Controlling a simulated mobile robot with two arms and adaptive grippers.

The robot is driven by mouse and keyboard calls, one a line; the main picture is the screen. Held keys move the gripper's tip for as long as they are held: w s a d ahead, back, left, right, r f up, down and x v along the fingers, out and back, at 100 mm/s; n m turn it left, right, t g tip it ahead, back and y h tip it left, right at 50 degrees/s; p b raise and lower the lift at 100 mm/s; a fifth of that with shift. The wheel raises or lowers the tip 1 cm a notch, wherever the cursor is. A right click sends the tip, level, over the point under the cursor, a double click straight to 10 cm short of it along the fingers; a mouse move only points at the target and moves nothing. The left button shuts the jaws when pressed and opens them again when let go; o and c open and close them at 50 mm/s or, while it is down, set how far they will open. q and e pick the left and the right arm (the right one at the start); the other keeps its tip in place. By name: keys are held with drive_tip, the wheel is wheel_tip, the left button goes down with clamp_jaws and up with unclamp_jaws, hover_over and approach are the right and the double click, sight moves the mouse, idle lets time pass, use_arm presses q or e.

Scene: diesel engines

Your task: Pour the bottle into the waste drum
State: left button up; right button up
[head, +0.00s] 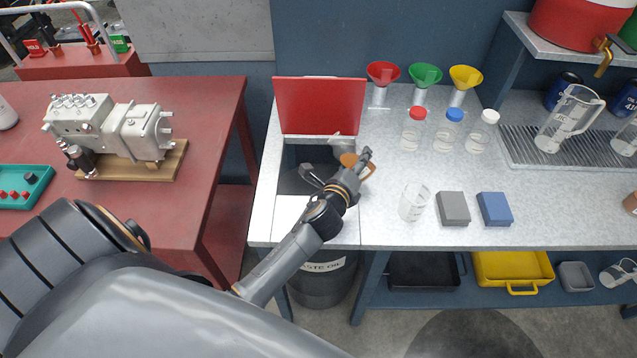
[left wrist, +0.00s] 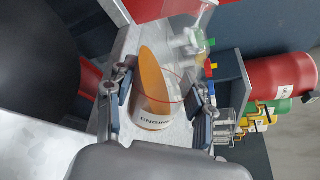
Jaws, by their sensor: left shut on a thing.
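My left gripper (head: 357,164) is shut on a clear bottle (left wrist: 152,95) holding orange-brown liquid. Its label reads "ENGINE", the rest being hidden. The bottle sits between both fingers in the left wrist view and looks tilted; its liquid shows as a slanted orange patch. In the head view the gripper mostly hides it. The waste drum (head: 322,288) stands under the bench, its label partly covered by my arm. Above it is an opening in the bench top with a raised red lid (head: 320,105). The gripper is at the opening's right edge. I see no liquid stream.
On the bench (head: 385,225) stand several capped bottles, coloured funnels (head: 425,76), an empty clear beaker (head: 414,202), a grey block (head: 453,208) and a blue block (head: 495,209). A red table (head: 215,130) with a pump (head: 110,125) stands left, across a gap.

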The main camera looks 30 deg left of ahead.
use_arm(q)
drive_tip(key=shift+r, duration=0.1)
drive_tip(key=shift+f, duration=0.3)
drive_tip(key=shift+d+f+n+h+b, duration=0.2)
drive_tip(key=shift+f+n+h+b, duration=0.1)
drive_tip(key=shift+f+n+b, duration=0.4)
drive_tip(key=shift+d+n+h, duration=0.1)
drive_tip(key=shift+n+h, duration=0.2)
drive_tip(key=shift+n, duration=0.4)
idle(0.4)
drive_tip(key=shift+a+f+n+h+p, duration=0.15)
drive_tip(key=shift+a+n+h+p, duration=0.15)
drive_tip(key=shift+a+n+p, duration=0.4)
idle(0.5)
drive_tip(key=shift+p, duration=0.45)
drive_tip(key=shift+a+r+n+h+p, duration=0.1)
drive_tip(key=shift+r+n+h+p, duration=0.3)
drive_tip(key=shift+r+n+p, duration=0.35)
drive_tip(key=shift+a+f+n+p, duration=0.3)
drive_tip(key=shift+n+p, duration=0.15)
drive_tip(key=shift+n, duration=0.1)
idle(1.1)
drive_tip(key=shift+a+f+n+h, duration=0.2)
drive_tip(key=shift+n+h, duration=0.4)
idle(1.1)
